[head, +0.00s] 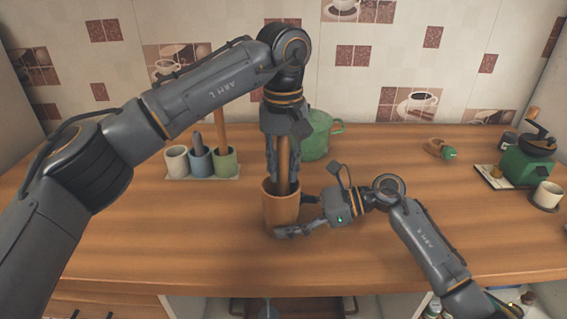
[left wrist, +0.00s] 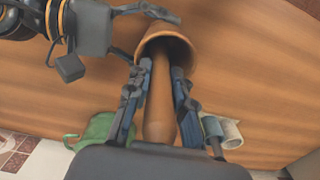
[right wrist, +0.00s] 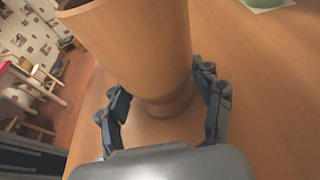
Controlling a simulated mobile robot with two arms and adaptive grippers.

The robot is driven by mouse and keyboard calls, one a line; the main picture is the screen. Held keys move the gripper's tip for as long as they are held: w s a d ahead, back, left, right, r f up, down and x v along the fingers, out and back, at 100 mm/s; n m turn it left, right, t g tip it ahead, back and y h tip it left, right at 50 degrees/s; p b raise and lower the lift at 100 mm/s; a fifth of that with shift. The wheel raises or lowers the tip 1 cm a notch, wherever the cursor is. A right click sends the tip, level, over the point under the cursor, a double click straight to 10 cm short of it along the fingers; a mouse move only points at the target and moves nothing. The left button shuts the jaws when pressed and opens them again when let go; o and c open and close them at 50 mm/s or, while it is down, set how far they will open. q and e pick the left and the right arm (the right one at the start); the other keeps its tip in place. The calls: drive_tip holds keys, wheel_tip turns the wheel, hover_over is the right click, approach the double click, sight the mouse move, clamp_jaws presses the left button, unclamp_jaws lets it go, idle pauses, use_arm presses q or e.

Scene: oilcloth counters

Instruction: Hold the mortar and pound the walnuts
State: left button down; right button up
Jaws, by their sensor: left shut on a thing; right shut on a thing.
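The tall wooden mortar (head: 280,213) stands upright on the counter near its front edge. My right gripper (head: 297,217) is shut around its lower part from the right; the right wrist view shows the mortar (right wrist: 135,50) between the fingers. My left gripper (head: 283,178) points down above the mortar and is shut on the wooden pestle (head: 284,160). The left wrist view shows the pestle (left wrist: 159,100) between the fingers, its far end inside the mortar's mouth (left wrist: 165,45). The walnuts are not visible; the mortar's inside is hidden.
Behind the mortar stands a green pot (head: 318,138). A green grinder (head: 528,160) and a white cup (head: 547,196) stand at far right. A small brown-and-green object (head: 437,148) lies at back right.

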use_arm(q)
drive_tip(key=shift+r, duration=0.95)
drive_tip(key=shift+s+a+r, duration=0.35)
drive_tip(key=shift+a+r, duration=0.05)
drive_tip(key=shift+a, duration=0.3)
drive_tip(key=shift+f, duration=0.3)
drive_tip(key=shift+f, duration=1)
drive_tip(key=shift+r, duration=0.1)
